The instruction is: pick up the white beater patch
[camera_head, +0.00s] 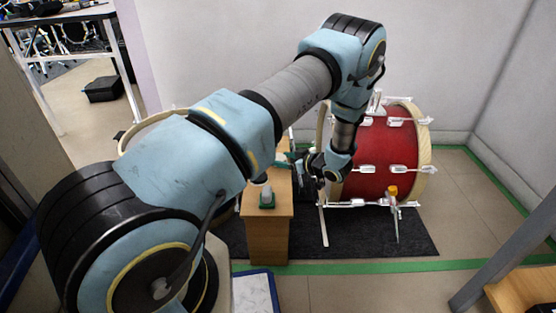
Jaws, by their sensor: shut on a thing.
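My gripper (297,162) is low over the wooden cabinet (284,227), at its right side and left of the red bass drum (386,150). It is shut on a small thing. My wrist and the small size hide what that thing is. I cannot make out the white beater patch for certain anywhere in this view. A small pale object with a green base (267,198) stands on the cabinet top, just in front of the gripper and apart from it.
The drum stands on a dark mat (380,236), with metal legs spread in front. Green tape (350,266) edges the floor area. A blue-edged pale panel (254,292) is at the bottom. A wooden surface with a grey post (515,255) is at right. Floor at right is clear.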

